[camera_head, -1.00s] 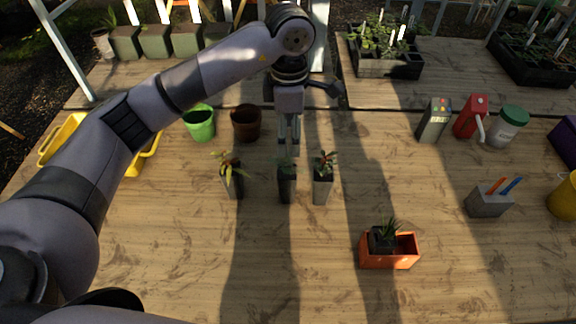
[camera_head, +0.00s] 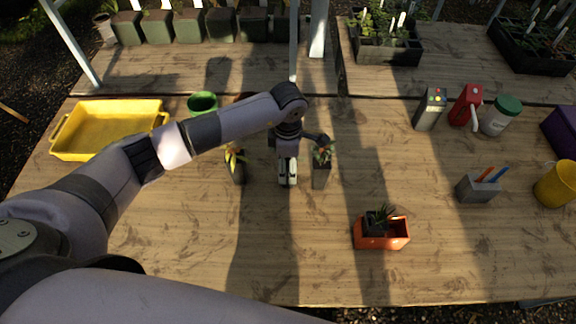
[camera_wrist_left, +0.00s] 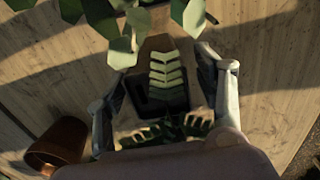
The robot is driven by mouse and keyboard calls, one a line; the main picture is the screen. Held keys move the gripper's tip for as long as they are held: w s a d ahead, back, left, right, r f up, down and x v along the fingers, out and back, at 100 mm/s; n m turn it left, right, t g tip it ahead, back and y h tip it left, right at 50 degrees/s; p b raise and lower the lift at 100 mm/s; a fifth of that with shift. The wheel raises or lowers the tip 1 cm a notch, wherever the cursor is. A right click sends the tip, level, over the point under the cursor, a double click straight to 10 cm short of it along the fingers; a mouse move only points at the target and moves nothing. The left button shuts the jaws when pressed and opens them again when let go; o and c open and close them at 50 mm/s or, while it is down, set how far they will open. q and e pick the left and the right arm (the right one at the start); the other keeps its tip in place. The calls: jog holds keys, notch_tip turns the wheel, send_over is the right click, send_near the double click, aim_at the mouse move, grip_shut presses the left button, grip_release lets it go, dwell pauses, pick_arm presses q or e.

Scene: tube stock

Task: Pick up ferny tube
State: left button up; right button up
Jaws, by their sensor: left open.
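The ferny tube is the middle of three plant tubes standing in a row on the table; in the head view my left gripper (camera_head: 287,178) covers it almost fully. In the left wrist view its green fern frond (camera_wrist_left: 166,72) rises between the two finger sides, with a dark tube opening below it. My left gripper (camera_wrist_left: 165,100) is open, one finger on each side of the plant, and points down. I cannot tell whether the fingers touch the tube. My right gripper is not in view.
A yellow-leaved tube (camera_head: 236,165) stands close on the left and a red-tipped tube (camera_head: 322,168) close on the right. A brown pot (camera_wrist_left: 58,145) is nearby. A green pot (camera_head: 202,103), a yellow tray (camera_head: 80,157) and an orange planter (camera_head: 383,243) stand further off.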

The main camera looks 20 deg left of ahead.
pick_arm(q)
jog(key=shift+f, duration=1)
jog(key=c, duration=1.4)
jog(key=shift+w+r, duration=0.1)
jog(key=shift+r, duration=0.05)
